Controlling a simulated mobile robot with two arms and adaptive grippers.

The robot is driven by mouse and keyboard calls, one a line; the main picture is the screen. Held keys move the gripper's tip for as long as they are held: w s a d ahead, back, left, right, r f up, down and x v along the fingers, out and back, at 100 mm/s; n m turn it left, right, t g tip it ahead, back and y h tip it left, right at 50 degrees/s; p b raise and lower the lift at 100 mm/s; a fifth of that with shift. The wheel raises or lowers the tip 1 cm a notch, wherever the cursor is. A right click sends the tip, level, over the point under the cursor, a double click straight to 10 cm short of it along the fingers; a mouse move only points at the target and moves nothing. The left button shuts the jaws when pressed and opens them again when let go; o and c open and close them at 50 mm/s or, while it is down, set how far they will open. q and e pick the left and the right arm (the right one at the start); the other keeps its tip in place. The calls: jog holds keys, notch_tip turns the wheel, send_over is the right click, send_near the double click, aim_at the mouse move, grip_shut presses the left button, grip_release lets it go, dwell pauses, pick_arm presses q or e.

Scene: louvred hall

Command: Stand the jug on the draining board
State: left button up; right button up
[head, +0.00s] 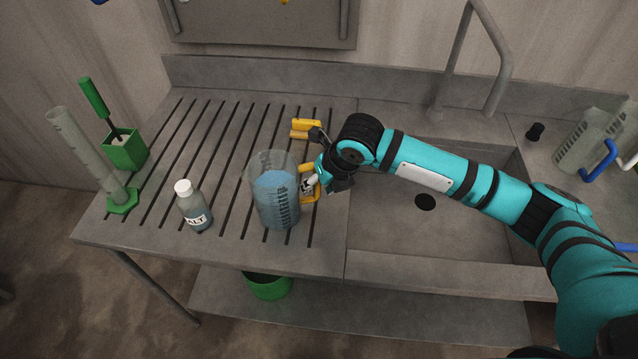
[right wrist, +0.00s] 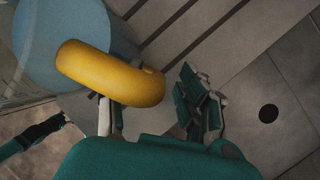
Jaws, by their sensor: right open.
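A clear jug (head: 272,200) with blue liquid, dark markings and a yellow handle (head: 308,190) stands upright on the grooved draining board (head: 160,215), near its right side. My right gripper (head: 317,181) is open, close beside the handle. In the right wrist view the yellow handle (right wrist: 108,72) lies just ahead of the open fingers (right wrist: 155,108), nearer the left finger. Part of the jug (right wrist: 60,40) shows behind it. I cannot tell whether the fingers touch the handle. My left gripper is not in view.
A labelled bottle (head: 193,208), a cylinder on a green base (head: 122,201) and a brush in a green holder (head: 124,150) stand left on the board. A yellow object (head: 304,128) is behind the jug. The sink (head: 400,225) lies right, with a blue-handled jug (head: 585,145) beyond.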

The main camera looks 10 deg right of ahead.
jog(key=b+v, duration=0.1)
jog(key=v, duration=1.1)
jog(key=shift+w, duration=0.1)
